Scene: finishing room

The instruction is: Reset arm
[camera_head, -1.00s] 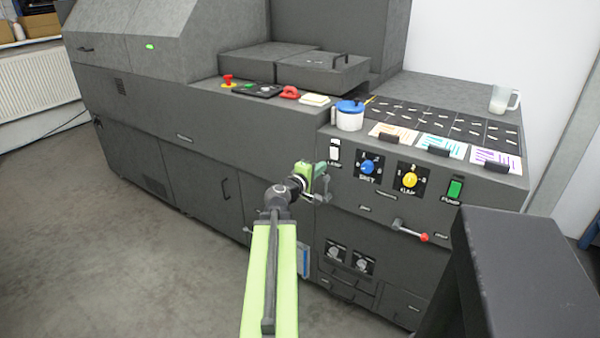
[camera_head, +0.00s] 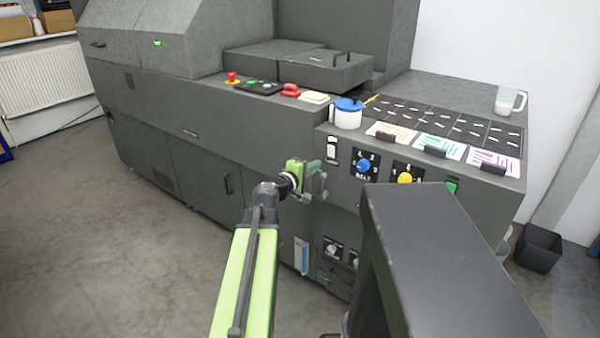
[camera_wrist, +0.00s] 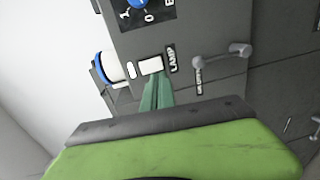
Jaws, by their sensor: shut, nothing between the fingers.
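My green arm reaches forward from the bottom of the head view. My gripper (camera_head: 316,166) is at its end, in front of the dark machine's front face, below and left of the lamp switch (camera_head: 331,148). In the wrist view, my gripper (camera_wrist: 157,92) shows its green fingers shut together and empty. The white lamp switch (camera_wrist: 150,65) lies just beyond the fingertips in that picture; contact cannot be told. A blue dial (camera_head: 363,165) and a yellow dial (camera_head: 405,178) are to the right on the panel.
A blue-lidded white container (camera_head: 348,115) stands on the machine's ledge, above the switch. A clear jug (camera_head: 508,101) is at the back right. A black bin (camera_head: 539,248) stands on the floor at right. A dark block covers the lower right. Floor at left is clear.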

